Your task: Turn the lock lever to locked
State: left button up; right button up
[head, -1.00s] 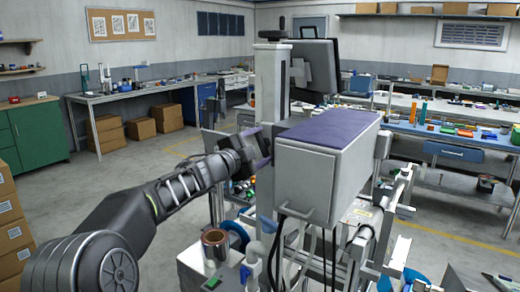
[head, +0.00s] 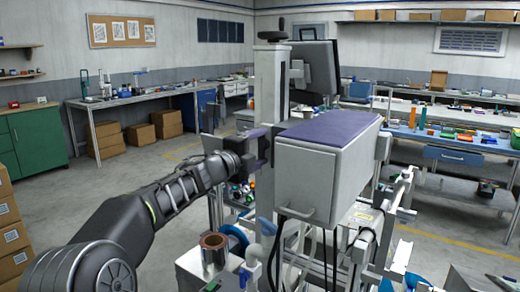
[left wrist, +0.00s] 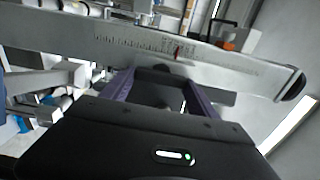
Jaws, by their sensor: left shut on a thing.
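My left gripper (head: 262,148) is at the left side of the pale upright column (head: 268,85) of the machine. It is shut on a small dark part, which I take to be the lock lever (left wrist: 152,71). In the left wrist view, the purple fingers (left wrist: 160,84) stand on either side of this part, against the column, which carries a ruler scale and a red mark. Most of the lever is hidden by the gripper, so its setting cannot be read. My right gripper is not in view.
A grey box with a purple lid (head: 330,160) is close right of the column. A copper-coloured roll (head: 214,250) stands below my left arm. Hoses and a rail frame are under the box. Open floor lies to the left.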

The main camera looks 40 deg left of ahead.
pick_arm(q)
jog(key=shift+f, duration=0.1)
jog(key=o, duration=1.1)
jog(key=shift+s, duration=0.1)
jog(key=s, duration=0.7)
jog(key=shift+s+d+b, duration=0.1)
jog(key=shift+s+b, duration=0.2)
